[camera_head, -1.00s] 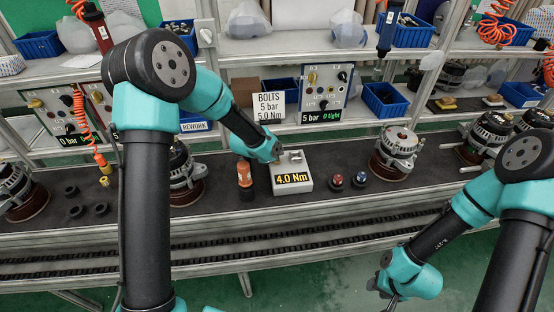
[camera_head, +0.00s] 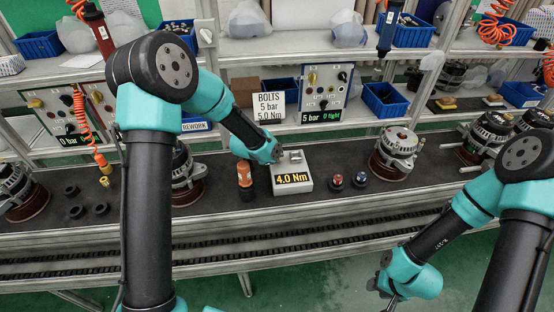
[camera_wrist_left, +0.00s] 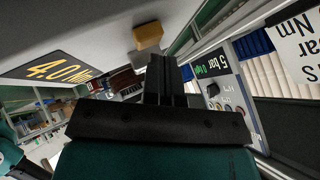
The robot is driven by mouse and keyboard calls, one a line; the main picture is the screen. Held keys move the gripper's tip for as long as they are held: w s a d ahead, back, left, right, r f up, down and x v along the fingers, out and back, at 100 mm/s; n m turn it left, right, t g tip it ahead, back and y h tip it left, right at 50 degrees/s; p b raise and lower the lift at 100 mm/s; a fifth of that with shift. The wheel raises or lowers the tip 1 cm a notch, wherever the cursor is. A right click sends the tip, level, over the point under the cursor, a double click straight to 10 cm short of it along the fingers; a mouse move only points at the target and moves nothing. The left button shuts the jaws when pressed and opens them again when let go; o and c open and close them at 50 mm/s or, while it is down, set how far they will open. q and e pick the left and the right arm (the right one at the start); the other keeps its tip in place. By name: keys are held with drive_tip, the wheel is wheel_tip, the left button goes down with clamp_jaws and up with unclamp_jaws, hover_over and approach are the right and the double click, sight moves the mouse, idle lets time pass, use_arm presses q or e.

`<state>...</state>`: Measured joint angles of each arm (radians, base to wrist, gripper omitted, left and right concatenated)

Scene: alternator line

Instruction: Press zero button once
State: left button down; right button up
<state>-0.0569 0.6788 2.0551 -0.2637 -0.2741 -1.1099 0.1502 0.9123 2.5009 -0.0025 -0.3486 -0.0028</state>
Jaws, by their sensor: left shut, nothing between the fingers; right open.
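The grey torque tester (camera_head: 291,188) stands on the dark bench mat, its yellow display reading 4.0 Nm. Small metal parts (camera_head: 292,156) show on its top in the head view. My left gripper (camera_head: 278,157) is at the tester's upper left edge, its fingers hardly visible there. In the left wrist view, the left fingers (camera_wrist_left: 166,78) are shut and empty. They are close to the tester's pale face, with the display (camera_wrist_left: 56,67) on the left and a small tan block (camera_wrist_left: 147,35) just above the fingertips. I cannot make out a zero label. My right gripper (camera_head: 391,300) is open, low at the front right.
An orange bottle-like tool (camera_head: 245,174) stands just left of the tester. Red (camera_head: 337,180) and blue-topped (camera_head: 360,179) knobs stand to its right. An alternator (camera_head: 398,146) is further right. A BOLTS sign (camera_head: 269,107) and a 5 bar panel (camera_head: 325,90) stand behind.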

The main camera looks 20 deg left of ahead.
use_arm(q)
drive_tip(key=shift+f, duration=0.45)
idle(0.6)
drive_tip(key=shift+r, duration=0.9)
drive_tip(key=shift+r, duration=2.5)
